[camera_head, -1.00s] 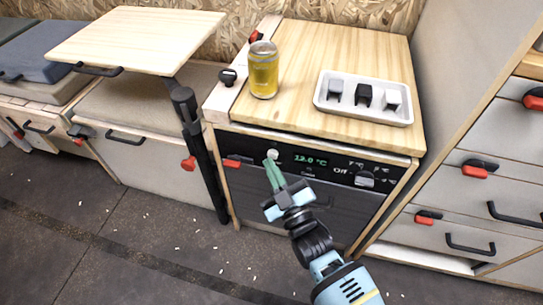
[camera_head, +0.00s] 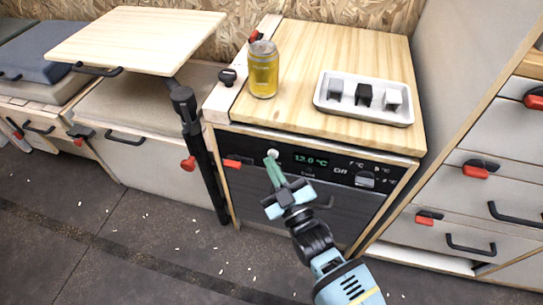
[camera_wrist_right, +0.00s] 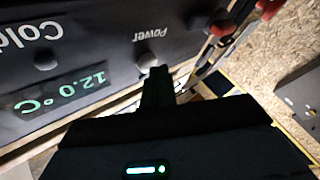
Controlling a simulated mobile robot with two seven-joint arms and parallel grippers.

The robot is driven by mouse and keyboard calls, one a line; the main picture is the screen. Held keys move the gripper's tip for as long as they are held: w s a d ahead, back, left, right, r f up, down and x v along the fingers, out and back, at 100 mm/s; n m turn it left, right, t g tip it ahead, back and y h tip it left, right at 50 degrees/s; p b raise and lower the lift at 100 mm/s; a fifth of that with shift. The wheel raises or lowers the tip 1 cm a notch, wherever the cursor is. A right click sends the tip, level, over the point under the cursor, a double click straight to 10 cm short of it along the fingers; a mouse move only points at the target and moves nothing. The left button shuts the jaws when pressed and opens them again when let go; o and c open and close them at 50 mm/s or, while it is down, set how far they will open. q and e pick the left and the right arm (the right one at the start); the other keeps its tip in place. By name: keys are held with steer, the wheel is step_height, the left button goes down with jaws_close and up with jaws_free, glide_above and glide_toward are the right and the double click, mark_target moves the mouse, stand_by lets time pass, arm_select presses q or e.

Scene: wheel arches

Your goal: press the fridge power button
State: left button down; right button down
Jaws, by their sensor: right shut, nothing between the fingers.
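The fridge (camera_head: 300,210) stands under the wooden counter, with a dark control panel along its top edge. The round pale power button (camera_head: 272,153) is at the panel's left part. It also shows in the right wrist view (camera_wrist_right: 147,59) beside the word "Power". My right gripper (camera_head: 270,163) is shut and empty, its green fingertips just below the button. In the right wrist view the dark fingertips (camera_wrist_right: 158,73) overlap the button's lower right edge; I cannot tell whether they touch it. The display (camera_head: 309,160) is lit and reads 12.0 °C. My left gripper is not in view.
A yellow can (camera_head: 263,70) and a white tray (camera_head: 364,113) with several small blocks stand on the counter. A red-tipped latch (camera_head: 234,162) lies left of the button, and a knob (camera_head: 365,180) is at the panel's right. The floor in front is open.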

stand_by(0.3)
steer(key=shift+s+a+p, duration=0.2)
steer(key=shift+s+p, duration=0.15)
steer(key=shift+s, duration=0.4)
steer(key=shift+s, duration=0.1)
steer(key=s, duration=0.1)
steer(key=s+a+p, duration=0.1)
steer(key=s, duration=0.1)
steer(key=s+a+p, duration=0.1)
steer(key=s, duration=0.1)
steer(key=shift+s, duration=0.25)
stand_by(0.8)
stand_by(0.5)
